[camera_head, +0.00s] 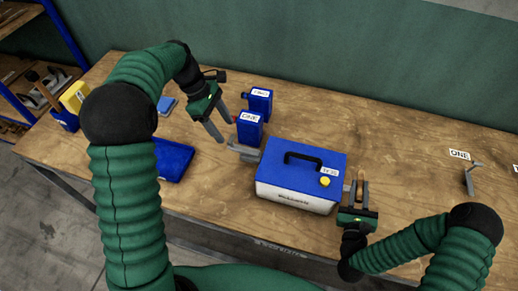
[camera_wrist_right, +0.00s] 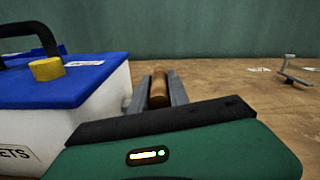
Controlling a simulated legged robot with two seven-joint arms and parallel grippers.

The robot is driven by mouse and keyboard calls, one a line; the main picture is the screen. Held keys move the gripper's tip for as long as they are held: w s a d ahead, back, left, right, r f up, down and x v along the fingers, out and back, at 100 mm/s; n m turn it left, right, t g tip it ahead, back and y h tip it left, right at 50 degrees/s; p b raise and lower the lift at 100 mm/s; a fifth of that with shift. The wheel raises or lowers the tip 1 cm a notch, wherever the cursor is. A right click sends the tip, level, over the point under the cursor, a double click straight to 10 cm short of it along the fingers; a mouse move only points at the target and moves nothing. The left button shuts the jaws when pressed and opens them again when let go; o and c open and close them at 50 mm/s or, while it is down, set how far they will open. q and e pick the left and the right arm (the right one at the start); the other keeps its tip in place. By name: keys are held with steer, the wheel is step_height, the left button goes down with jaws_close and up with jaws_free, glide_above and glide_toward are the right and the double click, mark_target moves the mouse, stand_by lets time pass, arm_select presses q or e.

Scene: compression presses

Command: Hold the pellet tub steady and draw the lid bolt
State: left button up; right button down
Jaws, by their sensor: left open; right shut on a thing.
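The pellet tub (camera_head: 296,196) is a white box with a blue lid, a black carry handle and a yellow knob (camera_head: 324,182). My right gripper (camera_head: 360,183) is shut on a brown cylindrical grip (camera_wrist_right: 158,90) at the tub's right side. My left gripper (camera_head: 226,131) is open and empty, above and left of the tub, beside a blue canister. A grey metal piece (camera_head: 243,152) sticks out at the tub's left side; I cannot tell whether it is the bolt.
Two blue canisters (camera_head: 250,130) stand close behind the tub's left end. A blue tray (camera_head: 172,160) lies to the left. A grey metal fixture (camera_head: 469,180) stands far right on the wooden table (camera_head: 410,150). The table between tub and fixture is clear.

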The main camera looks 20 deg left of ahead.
arm_select(q)
steer(key=v, duration=0.6)
arm_select(e)
steer(key=c, duration=1.2)
jaws_free()
steer(key=shift+o, duration=0.2)
